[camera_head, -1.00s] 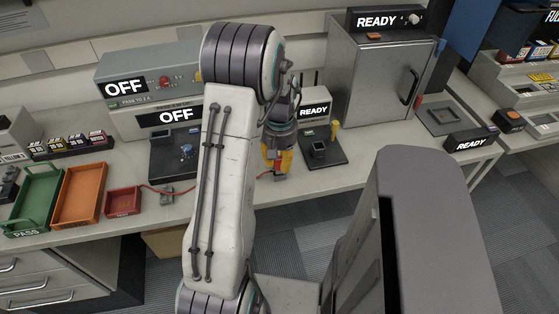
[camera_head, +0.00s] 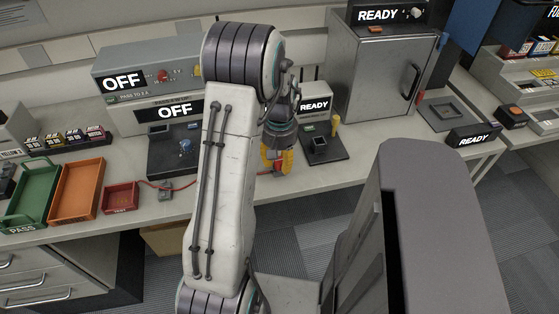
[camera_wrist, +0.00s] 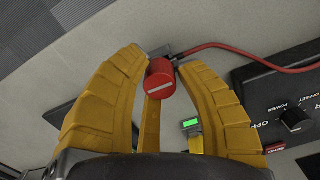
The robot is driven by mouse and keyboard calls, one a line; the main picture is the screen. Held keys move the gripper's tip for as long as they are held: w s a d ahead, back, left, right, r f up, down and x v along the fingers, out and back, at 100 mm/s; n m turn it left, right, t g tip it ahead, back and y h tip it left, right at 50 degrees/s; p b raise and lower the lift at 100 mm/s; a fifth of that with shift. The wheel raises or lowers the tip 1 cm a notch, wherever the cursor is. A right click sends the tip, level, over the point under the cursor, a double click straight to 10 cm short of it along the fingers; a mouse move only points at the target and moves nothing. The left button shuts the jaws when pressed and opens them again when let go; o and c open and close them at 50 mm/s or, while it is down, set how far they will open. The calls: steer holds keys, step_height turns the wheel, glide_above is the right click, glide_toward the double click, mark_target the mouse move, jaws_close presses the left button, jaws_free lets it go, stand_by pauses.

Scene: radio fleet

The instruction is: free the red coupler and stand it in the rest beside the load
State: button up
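The red coupler (camera_wrist: 160,80) is a short red cylinder with a pale stripe across its face. It sits between the yellow fingertips of my gripper (camera_wrist: 162,66), which look closed against its sides; a narrow gap cannot be ruled out. The coupler (camera_head: 279,168) also shows at my gripper (camera_head: 277,158), by the bench's front edge in the head view. A red cable (camera_wrist: 250,58) runs right from behind the fingers. A grey block (camera_wrist: 160,50) is just beyond the coupler; whether they touch is unclear. I cannot identify the rest with certainty.
A READY unit (camera_head: 315,103) with a dark base (camera_head: 325,148) stands right of my gripper. A grey cabinet (camera_head: 378,80) stands behind it. OFF units (camera_head: 150,70), a green tray (camera_head: 35,192), an orange tray (camera_head: 77,190) and a small red tray (camera_head: 121,197) are left.

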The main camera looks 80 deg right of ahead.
steer(key=o, duration=0.3)
step_height(320, 180, up, 12)
steer(key=shift+d, duration=0.15)
stand_by(0.6)
stand_by(0.7)
